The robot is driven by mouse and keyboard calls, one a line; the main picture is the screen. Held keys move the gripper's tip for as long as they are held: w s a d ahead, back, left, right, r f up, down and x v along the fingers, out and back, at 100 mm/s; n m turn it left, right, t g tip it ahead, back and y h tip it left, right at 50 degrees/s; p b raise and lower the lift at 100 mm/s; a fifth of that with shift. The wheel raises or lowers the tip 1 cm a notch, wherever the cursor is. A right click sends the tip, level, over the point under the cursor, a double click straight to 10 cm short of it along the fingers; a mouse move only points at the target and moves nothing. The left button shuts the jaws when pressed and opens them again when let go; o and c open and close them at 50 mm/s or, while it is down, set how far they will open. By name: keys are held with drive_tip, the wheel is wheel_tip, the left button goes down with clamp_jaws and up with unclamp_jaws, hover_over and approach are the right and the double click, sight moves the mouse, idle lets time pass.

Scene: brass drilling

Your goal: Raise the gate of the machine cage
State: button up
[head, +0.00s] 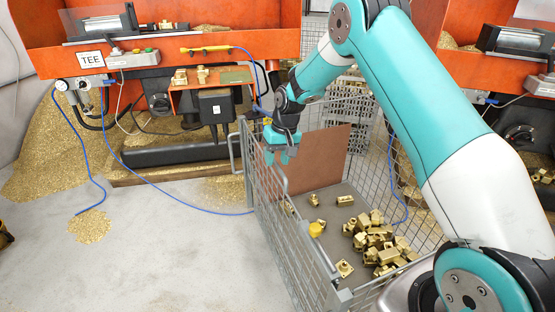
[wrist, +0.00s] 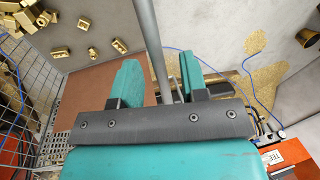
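The machine cage (head: 262,203) is a grey wire-mesh box at the centre of the head view, with brass fittings inside on its grey floor. Its left side is a mesh panel with metal rails and bent bar handles; I cannot tell exactly where the gate's edges run. My gripper (head: 283,152) points down at the far end of this side. In the wrist view my gripper (wrist: 157,82) has its two teal fingers apart, with a grey metal bar (wrist: 148,30) running between them. A gap shows between the bar and the right finger. The bar's lower end is hidden by the gripper.
A brown board (head: 318,157) stands at the cage's back. Brass parts (head: 378,240) are piled inside. Orange machines line the back, with an orange shelf (head: 205,77) near my gripper.

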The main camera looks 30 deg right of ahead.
drive_tip(key=d+r, duration=0.3)
drive_tip(key=r, duration=1.4)
drive_tip(key=shift+s+d, duration=0.2)
drive_tip(key=s+a+r+n+y+p, duration=0.1)
drive_tip(key=s+a+r+n+p, duration=0.1)
drive_tip(key=s+a+r, duration=0.5)
drive_tip(key=s+a+r+n+p, duration=0.2)
drive_tip(key=s+a+r, duration=0.1)
drive_tip(key=s+a, duration=0.4)
drive_tip(key=s+a+r+n+p, duration=0.1)
drive_tip(key=s+a+n, duration=0.1)
drive_tip(key=s, duration=0.9)
drive_tip(key=s+a+n+y+p, duration=0.1)
drive_tip(key=s+n+p, duration=0.1)
drive_tip(key=s, duration=0.8)
drive_tip(key=shift+s+a+r, duration=0.35)
drive_tip(key=shift+r, duration=0.05)
